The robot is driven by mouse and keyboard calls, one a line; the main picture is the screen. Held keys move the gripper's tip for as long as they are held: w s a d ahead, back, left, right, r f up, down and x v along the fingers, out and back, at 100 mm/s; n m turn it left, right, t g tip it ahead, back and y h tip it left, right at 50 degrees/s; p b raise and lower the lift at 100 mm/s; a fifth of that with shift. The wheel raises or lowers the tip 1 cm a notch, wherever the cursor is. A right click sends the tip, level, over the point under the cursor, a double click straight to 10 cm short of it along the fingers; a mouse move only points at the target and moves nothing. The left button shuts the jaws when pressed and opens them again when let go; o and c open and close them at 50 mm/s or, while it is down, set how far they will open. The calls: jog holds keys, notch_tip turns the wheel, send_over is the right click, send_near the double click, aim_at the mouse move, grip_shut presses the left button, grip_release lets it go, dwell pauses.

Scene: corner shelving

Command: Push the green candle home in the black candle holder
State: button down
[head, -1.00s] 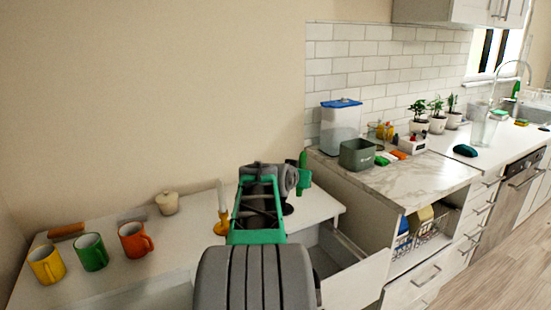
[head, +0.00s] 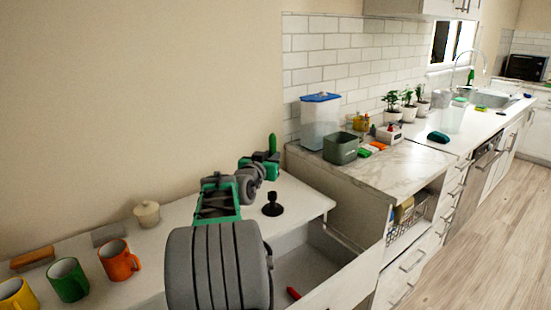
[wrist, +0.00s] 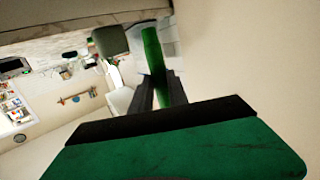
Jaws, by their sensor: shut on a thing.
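My gripper (head: 266,163) is shut on the green candle (head: 272,145) and holds it upright, its upper part sticking out above the jaws. In the wrist view the green candle (wrist: 152,50) rises from between the dark fingers (wrist: 168,92). The black candle holder (head: 272,204) stands upright on the white cabinet top (head: 296,190), below the gripper in the picture. Nothing shows in the holder. The candle is clear of it, and its lower end is hidden by the gripper.
Orange (head: 118,262), green (head: 68,280) and yellow mugs and a lidded pot (head: 147,213) stand left of my arm. An open drawer (head: 310,262) with a red item is at the front. A grey-green bin (head: 340,148) stands on the marble counter.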

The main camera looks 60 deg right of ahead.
jog(key=w+d+f+b, duration=0.1)
jog(key=f+b, duration=0.1)
jog(key=f, duration=0.1)
jog(key=d+f+b, duration=0.1)
jog(key=f, duration=0.2)
jog(key=w+d+f+b, duration=0.1)
jog(key=f+b, duration=0.1)
jog(key=f, duration=0.1)
jog(key=shift+w+d+b, duration=0.15)
jog(key=shift+w+b, duration=0.15)
jog(key=shift+b, duration=0.05)
jog(key=shift+a+r, duration=0.3)
jog(key=shift+r, duration=0.1)
jog(key=shift+s+a+r+b, duration=0.15)
jog(key=shift+s+a+b, duration=0.1)
jog(key=shift+a+b, duration=0.1)
jog(key=shift+s+a+r, duration=0.15)
jog(key=shift+a+r, duration=0.05)
dwell(0.5)
jog(key=shift+s+a+b, duration=0.1)
jog(key=shift+s+b, duration=0.05)
jog(key=shift+b, duration=0.5)
jog(key=shift+f+b, duration=1.6)
jog(key=shift+b, duration=0.05)
